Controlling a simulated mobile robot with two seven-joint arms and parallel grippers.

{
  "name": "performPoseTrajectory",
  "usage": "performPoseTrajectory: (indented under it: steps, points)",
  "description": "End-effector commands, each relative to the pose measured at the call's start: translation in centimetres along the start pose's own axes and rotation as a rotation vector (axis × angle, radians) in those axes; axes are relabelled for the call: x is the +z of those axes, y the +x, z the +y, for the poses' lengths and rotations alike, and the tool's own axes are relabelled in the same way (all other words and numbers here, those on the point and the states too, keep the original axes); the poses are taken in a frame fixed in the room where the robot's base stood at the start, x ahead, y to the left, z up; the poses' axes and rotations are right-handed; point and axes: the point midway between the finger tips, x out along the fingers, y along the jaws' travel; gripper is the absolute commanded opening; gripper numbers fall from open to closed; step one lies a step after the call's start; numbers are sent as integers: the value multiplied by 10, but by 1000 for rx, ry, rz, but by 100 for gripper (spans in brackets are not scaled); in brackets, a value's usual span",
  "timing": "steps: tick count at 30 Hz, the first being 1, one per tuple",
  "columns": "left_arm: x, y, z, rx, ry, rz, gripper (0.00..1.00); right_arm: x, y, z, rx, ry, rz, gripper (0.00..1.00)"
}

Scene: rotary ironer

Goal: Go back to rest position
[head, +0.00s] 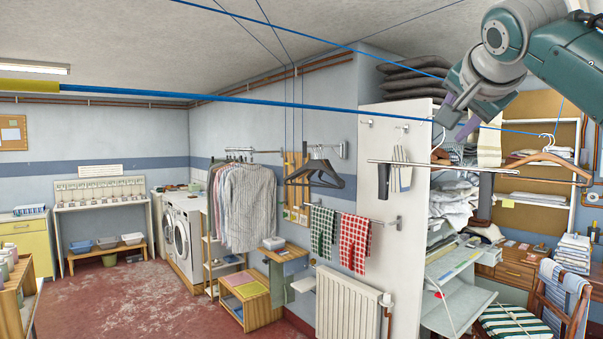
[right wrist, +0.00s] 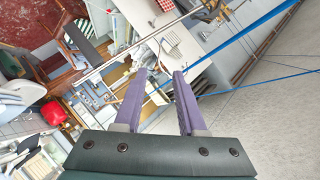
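My right gripper (head: 456,121) is raised at the upper right of the head view, its arm coming in from the top right corner. Its two purple fingers point down and to the left. In the right wrist view the fingers (right wrist: 160,78) stand apart with a clear gap, and I see nothing held between them. In the head view the fingers overlap the shelf of folded cloth and a thin blue line; I cannot tell how near these are. My left gripper is not in view.
Blue lines (head: 300,103) cross the upper room. A thin rail (head: 470,167) crosses below my right gripper, near a wooden hanger (head: 548,158). Striped shirts (head: 244,205), dark hangers (head: 316,172) and a radiator (head: 347,305) line the wall. Red floor (head: 120,295) is open at left.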

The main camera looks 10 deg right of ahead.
Motion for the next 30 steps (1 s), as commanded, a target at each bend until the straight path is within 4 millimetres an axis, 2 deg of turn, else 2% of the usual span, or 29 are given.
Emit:
performPoseTrajectory:
  steps: [2,5,8,9,11,12,15,18,21,24,27,30]
  points:
    - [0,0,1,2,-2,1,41,5,0,2,3,-14,-8,40]
    - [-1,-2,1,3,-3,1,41,32,1,16,18,-91,-48,40]
    - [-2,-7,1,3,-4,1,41,84,-4,46,44,-247,-135,40]
    - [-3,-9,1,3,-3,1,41,109,-9,62,54,-324,-182,40]
    - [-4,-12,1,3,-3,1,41,146,-21,89,64,-443,-257,40]
    - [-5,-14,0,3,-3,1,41,168,-32,108,69,-519,-308,40]
    - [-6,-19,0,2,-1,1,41,218,-66,155,71,-697,-441,40]
    - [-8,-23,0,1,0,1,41,256,-110,200,63,-852,-575,40]
    - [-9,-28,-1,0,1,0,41,282,-159,241,46,-988,-707,40]
    - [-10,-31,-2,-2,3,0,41,295,-206,273,24,-1096,-820,40]
    - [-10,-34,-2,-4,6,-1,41,299,-244,294,4,-1173,-905,40]
    - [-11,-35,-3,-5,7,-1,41,299,-268,306,-12,-1221,-959,40]
